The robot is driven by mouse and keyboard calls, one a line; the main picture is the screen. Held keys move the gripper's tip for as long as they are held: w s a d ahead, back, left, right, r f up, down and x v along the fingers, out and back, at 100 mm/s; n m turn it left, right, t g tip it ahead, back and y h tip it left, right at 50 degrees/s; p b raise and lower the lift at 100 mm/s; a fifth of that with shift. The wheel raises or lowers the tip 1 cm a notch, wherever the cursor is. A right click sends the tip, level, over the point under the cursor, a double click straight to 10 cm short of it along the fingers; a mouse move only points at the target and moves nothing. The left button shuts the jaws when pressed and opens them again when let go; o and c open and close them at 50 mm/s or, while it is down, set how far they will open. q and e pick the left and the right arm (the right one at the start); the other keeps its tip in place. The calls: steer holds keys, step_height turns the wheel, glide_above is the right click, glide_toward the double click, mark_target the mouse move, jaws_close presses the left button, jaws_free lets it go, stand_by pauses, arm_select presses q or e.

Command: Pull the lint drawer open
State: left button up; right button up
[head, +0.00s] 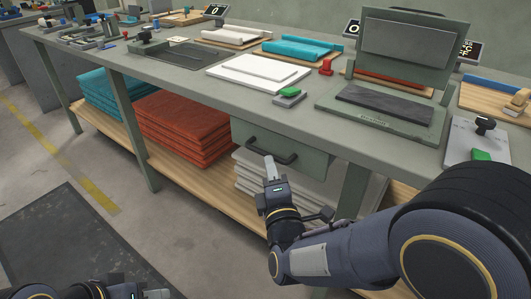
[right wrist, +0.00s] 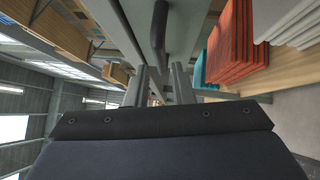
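The lint drawer (head: 262,138) is a grey-green box front under the workbench, and it looks closed. Its dark bar handle (head: 273,152) runs along its front. My right gripper (head: 269,168) is just in front of the handle, its upright fingers close below the bar. In the right wrist view the handle (right wrist: 159,35) shows beyond the fingertips, roughly in line with the gap between the two fingers (right wrist: 161,80). The gripper is open and empty; whether it touches the handle I cannot tell. My left gripper (head: 155,294) is only partly visible at the bottom left edge.
The workbench (head: 200,83) carries a press (head: 385,110), white sheets (head: 258,72) and small tools. The lower shelf (head: 200,187) holds red folded cloths (head: 182,128), teal cloths (head: 105,92) and pale stacks below the drawer. A bench leg (head: 354,190) stands right of the drawer.

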mark_target(267, 152)
steer(key=x, duration=0.5)
steer(key=shift+w+b, duration=0.25)
steer(key=shift+b, duration=0.15)
jaws_close()
